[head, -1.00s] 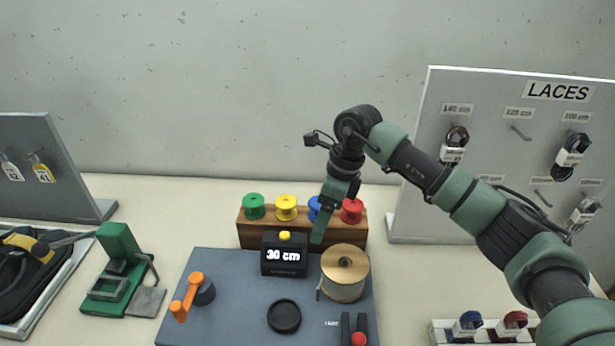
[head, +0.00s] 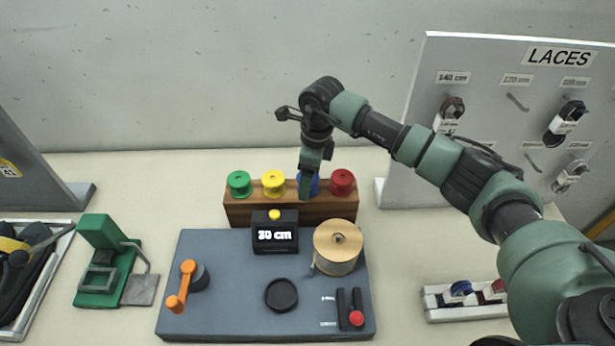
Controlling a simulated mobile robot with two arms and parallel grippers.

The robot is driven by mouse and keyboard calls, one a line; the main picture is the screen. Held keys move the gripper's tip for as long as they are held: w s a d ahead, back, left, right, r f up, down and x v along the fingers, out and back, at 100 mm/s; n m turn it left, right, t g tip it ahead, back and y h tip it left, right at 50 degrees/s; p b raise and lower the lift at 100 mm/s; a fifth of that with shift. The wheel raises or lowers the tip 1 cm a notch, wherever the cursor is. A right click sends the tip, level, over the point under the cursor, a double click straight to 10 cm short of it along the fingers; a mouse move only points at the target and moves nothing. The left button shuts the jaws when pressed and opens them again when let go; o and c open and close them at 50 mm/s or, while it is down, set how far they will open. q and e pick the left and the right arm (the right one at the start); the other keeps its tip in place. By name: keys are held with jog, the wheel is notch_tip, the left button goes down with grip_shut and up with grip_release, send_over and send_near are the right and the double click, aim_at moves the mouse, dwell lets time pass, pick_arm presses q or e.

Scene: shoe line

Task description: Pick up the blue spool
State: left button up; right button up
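The blue spool (head: 314,184) stands in the wooden rack (head: 290,212), between the yellow spool (head: 274,183) and the red spool (head: 342,182). My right gripper (head: 306,188) points down in front of the blue spool and hides most of it. Its fingers overlap the spool in the picture. I cannot tell whether they touch it or how far apart they are. My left gripper is not in view.
A green spool (head: 239,184) sits at the rack's left end. In front stand a "30 cm" display (head: 275,236), a tan cord spool (head: 337,247) and an orange crank (head: 182,285) on a grey board (head: 225,262). A laces panel (head: 420,150) stands at right.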

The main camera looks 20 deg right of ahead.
jog(key=shift+f, duration=0.2)
jog(key=c, duration=1.5)
jog(key=shift+o, duration=0.2)
